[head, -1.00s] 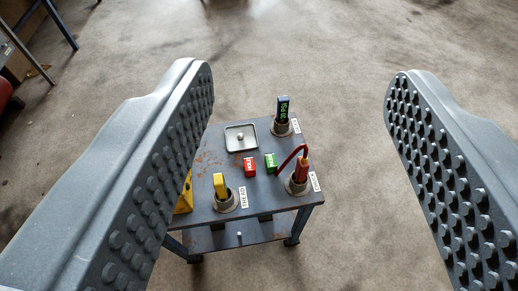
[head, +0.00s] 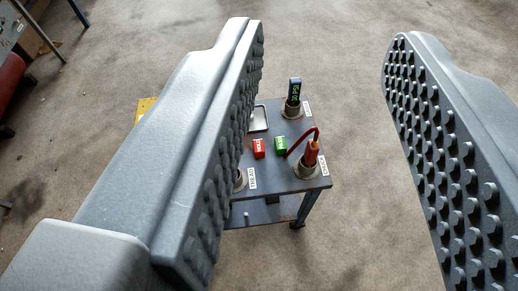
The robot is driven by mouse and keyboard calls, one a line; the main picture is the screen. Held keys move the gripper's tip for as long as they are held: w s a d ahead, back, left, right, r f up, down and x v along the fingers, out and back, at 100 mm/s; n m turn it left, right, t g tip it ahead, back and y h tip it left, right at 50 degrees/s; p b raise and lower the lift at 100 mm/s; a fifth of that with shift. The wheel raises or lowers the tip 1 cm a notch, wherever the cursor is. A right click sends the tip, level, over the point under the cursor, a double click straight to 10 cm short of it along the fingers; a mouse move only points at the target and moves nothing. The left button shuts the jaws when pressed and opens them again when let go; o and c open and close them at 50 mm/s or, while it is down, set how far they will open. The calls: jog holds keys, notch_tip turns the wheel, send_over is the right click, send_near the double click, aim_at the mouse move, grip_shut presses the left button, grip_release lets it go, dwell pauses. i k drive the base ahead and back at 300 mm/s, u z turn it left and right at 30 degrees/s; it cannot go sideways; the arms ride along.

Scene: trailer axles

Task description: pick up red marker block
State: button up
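The small red marker block (head: 259,148) lies on the top of a grey metal cart (head: 290,178), near the middle of the picture. A green block (head: 280,144) lies just to its right. My gripper (head: 325,40) is open, with its two studded grey fingers wide apart and nothing between them. The cart is well below and beyond the fingers. The left finger covers the left part of the cart top, and the red block shows just to the right of that finger.
A cup with a gauge (head: 294,92) stands at the cart's back. A cup with a red-handled tool (head: 311,154) stands at its right. A tray (head: 259,118) and another cup (head: 240,180) are partly hidden. The floor to the right is clear.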

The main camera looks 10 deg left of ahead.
aim_at(258, 148)
jog(key=z, duration=2.15)
jog(key=k, duration=1.35)
jog(key=u, duration=1.95)
jog(key=i, duration=1)
jog(key=u, duration=0.05)
